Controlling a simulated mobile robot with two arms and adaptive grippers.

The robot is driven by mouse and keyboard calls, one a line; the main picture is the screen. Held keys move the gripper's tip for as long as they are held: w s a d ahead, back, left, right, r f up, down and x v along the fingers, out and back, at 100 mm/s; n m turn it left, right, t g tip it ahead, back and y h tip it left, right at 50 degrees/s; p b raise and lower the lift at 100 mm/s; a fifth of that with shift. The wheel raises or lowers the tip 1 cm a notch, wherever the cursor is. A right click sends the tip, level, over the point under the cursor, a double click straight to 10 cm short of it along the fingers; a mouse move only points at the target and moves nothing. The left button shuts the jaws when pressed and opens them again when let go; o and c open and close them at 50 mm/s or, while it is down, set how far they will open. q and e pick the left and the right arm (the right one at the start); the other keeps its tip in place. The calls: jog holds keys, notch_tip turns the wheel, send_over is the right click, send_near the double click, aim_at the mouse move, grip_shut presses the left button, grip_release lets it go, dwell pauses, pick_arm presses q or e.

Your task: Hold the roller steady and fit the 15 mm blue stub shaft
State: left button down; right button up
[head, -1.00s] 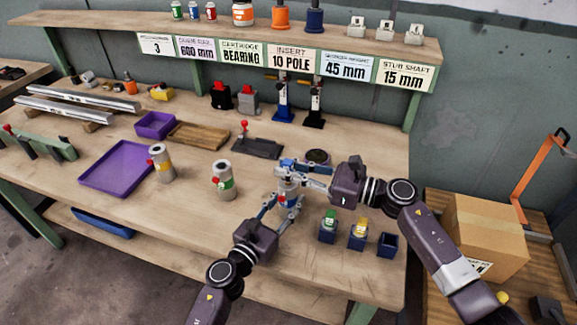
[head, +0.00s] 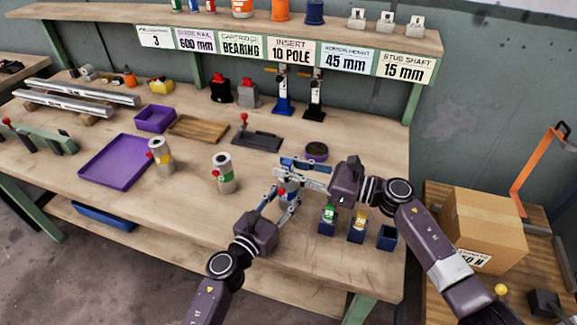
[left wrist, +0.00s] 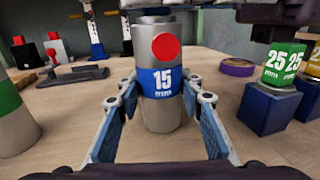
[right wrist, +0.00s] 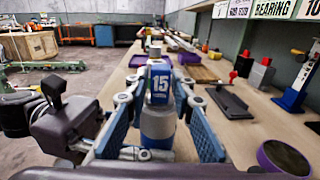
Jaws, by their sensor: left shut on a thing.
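The grey roller (head: 288,180) stands upright on the bench; in the left wrist view it (left wrist: 160,112) shows a blue "15 mm" band and a red dot. My left gripper (head: 283,199) is shut on it low down, one finger on each side. In the right wrist view the blue stub shaft (right wrist: 159,84), labelled 15, stands upright above the grey body. My right gripper (right wrist: 163,118) is spread around it, with gaps beside both fingers. How deep the shaft sits is hidden.
Blue holders stand right of the roller: one with a green stub (head: 328,214), one with a yellow stub (head: 360,218), one empty (head: 387,237). Two more rollers (head: 223,175) (head: 161,157) stand to the left. A purple round container (head: 316,151) is behind.

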jog(key=shift+o, duration=1.1)
jog(key=shift+d, duration=0.15)
jog(key=v, duration=1.1)
jog(key=shift+d, duration=0.35)
jog(key=shift+s, duration=0.1)
pick_arm(q)
jog(key=c, duration=1.2)
grip_release()
jog(key=shift+c, duration=0.2)
jog(key=shift+s, duration=0.1)
